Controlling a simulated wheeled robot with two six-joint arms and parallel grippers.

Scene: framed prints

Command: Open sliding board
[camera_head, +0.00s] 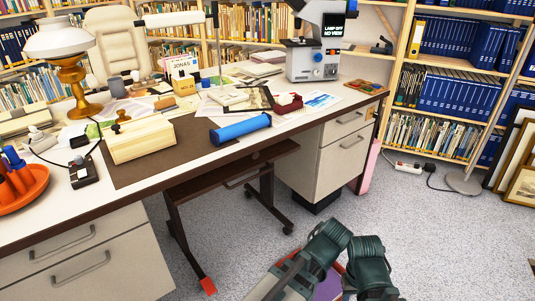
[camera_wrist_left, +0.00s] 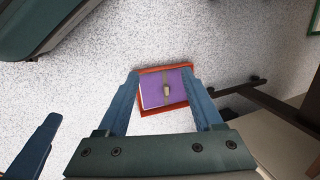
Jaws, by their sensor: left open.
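The board is not clearly visible in that view. My arm links show at the bottom of the head view, in front of the desk. A blue finger at the left of the wrist view may be my right gripper (camera_wrist_left: 38,145).
A purple item in a red-orange frame (camera_wrist_left: 143,104) lies below my left fingers. A dark wheeled stand (camera_head: 182,240) is under the desk. Drawer units (camera_head: 85,268) flank the knee space. The desk top (camera_head: 150,180) is crowded.

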